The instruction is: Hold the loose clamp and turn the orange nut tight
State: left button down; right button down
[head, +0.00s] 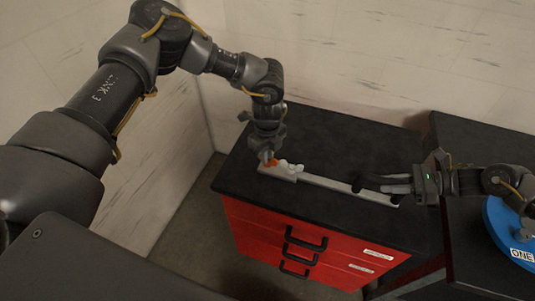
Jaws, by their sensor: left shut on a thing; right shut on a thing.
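The orange nut (272,162) shows at the left end of a pale rail (325,182) on the black worktop. My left gripper (267,158) points down from above and is shut on the orange nut, covering part of it. My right gripper (362,186) reaches in from the right, lying nearly level over the right part of the rail. It is shut on a part there that seems to be the loose clamp. The dark fingers hide most of that part, so its shape cannot be made out. White rounded parts (291,167) sit on the rail just right of the nut.
The black worktop (330,140) tops a red drawer cabinet (260,232) with black handles. It is clear behind and in front of the rail. A blue round object labelled ONE (500,222) lies on another dark surface at right. Pale walls stand behind.

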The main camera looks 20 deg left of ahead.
pick_arm(q)
jog(key=shift+m, duration=0.4)
jog(key=m, duration=0.3)
jog(key=shift+m, duration=0.4)
jog(key=m, duration=1.3)
jog(key=shift+m, duration=0.3)
jog(key=m, duration=0.4)
jog(key=shift+d, duration=0.1)
jog(key=m, duration=0.9)
jog(key=shift+m, duration=2.4)
